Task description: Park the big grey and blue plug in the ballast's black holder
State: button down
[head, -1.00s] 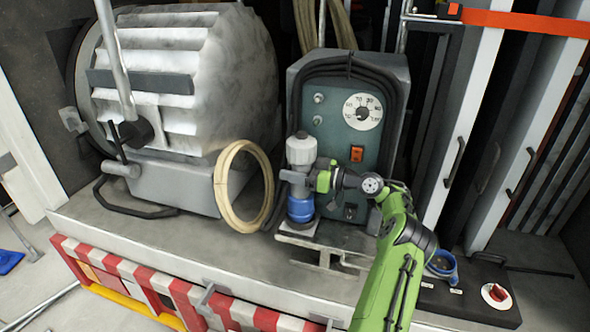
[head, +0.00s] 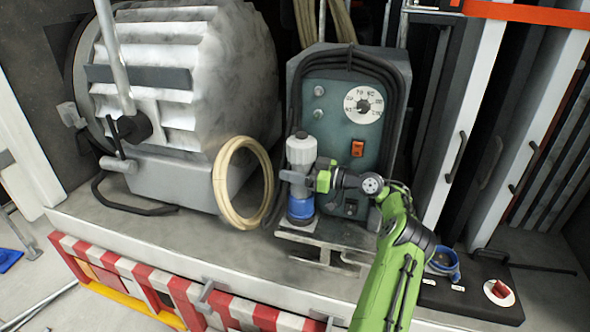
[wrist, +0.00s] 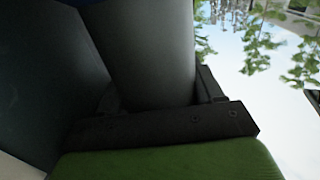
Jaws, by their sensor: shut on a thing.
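The big plug, with a grey upper body (head: 300,152) and a blue lower ring (head: 301,207), stands upright in front of the ballast at its left side. My gripper (head: 298,178) comes from the right and is shut on the plug's grey body. In the wrist view the grey plug body (wrist: 148,50) fills the space beyond my gripper's dark jaw bar. The ballast (head: 337,140) is a grey box with a teal front, a white dial and an orange switch. I cannot make out the black holder clearly; the plug and my gripper cover that area.
A large ribbed lamp (head: 190,90) stands at the left. A coil of cream cable (head: 224,190) leans beside the plug. A pale metal bracket (head: 322,250) lies below it. A blue socket ring (head: 444,264) and a red knob (head: 499,290) sit at the right.

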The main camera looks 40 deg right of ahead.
jog(key=shift+f, duration=0.15)
jog(key=shift+c, duration=0.4)
grip_release()
jog(key=shift+a, duration=0.1)
jog(key=shift+o, duration=0.4)
jog(key=shift+r+p, duration=1.4)
jog(key=shift+r, duration=1.25)
jog(key=shift+f, duration=0.15)
